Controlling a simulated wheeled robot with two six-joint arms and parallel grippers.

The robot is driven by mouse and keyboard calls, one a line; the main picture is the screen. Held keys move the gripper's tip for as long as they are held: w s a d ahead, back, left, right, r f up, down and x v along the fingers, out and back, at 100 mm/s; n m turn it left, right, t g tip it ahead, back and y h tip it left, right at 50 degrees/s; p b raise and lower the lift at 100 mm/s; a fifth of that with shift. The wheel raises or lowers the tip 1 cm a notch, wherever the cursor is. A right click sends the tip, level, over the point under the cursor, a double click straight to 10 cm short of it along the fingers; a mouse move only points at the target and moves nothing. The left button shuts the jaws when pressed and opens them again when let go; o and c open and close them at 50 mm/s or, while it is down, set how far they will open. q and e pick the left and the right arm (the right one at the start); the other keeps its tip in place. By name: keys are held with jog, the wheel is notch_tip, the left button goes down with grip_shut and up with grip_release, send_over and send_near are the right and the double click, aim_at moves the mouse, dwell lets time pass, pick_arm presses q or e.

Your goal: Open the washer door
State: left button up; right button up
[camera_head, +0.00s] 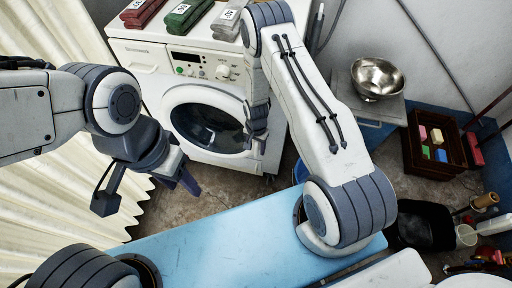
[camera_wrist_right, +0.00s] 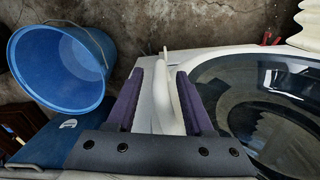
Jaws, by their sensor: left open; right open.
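The white washer (camera_head: 140,58) stands at the back centre in the head view. Its round door (camera_head: 205,122) has a white rim and dark glass and looks closed. My right gripper (camera_head: 257,135) is at the door's right edge. In the right wrist view its two purple fingers (camera_wrist_right: 160,72) are open, one on each side of a white handle-like piece (camera_wrist_right: 172,100) beside the door glass (camera_wrist_right: 275,105). I cannot tell whether they touch it. My left gripper (camera_head: 148,195) is open and empty, in front of the washer at the left.
Folded red (camera_head: 140,12), green (camera_head: 187,14) and grey (camera_head: 228,20) cloths lie on the washer. A blue bucket (camera_wrist_right: 62,65) is near the right gripper. A metal bowl (camera_head: 378,78) and brown crate (camera_head: 425,168) stand right. A pale curtain (camera_head: 50,215) hangs left.

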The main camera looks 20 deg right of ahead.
grip_shut()
jog(key=shift+s+d, duration=0.1)
jog(key=shift+s, duration=0.15)
dwell(1.1)
